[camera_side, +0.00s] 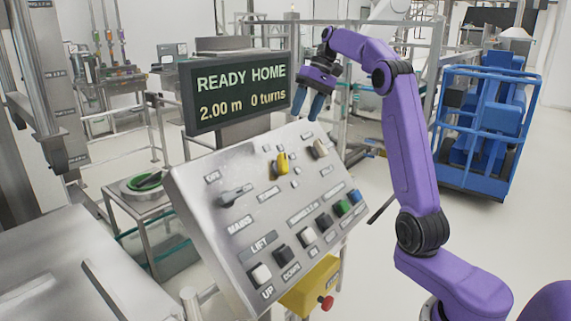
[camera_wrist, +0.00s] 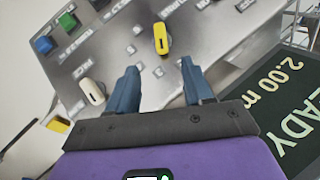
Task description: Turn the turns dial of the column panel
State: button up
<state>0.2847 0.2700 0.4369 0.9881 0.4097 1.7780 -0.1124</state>
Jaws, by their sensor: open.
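The column panel (camera_side: 205,190) is a tilted grey metal box with dials and buttons. Near its upper edge are a yellow dial (camera_side: 282,163) and a beige dial (camera_side: 320,149); their labels are too small to read, so I cannot tell which is the turns dial. In the wrist view the yellow dial (camera_wrist: 161,38) is ahead between the finger directions, and the beige dial (camera_wrist: 92,90) is left of the left finger. My gripper (camera_side: 307,112) is open and empty above the panel's upper edge, fingers pointing down, apart from both dials. It also shows in the wrist view (camera_wrist: 160,85).
A display (camera_side: 240,95) behind the panel reads READY HOME, 2.00 m, 0 turns. A grey mains switch (camera_side: 232,196) and several push buttons (camera_side: 325,221) share the panel. A yellow box with a red stop button (camera_side: 326,302) hangs below. A blue cart (camera_side: 487,125) stands right.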

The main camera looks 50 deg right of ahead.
aim_at(286, 163)
jog(key=x, duration=1.6)
jog(key=shift+a, duration=0.1)
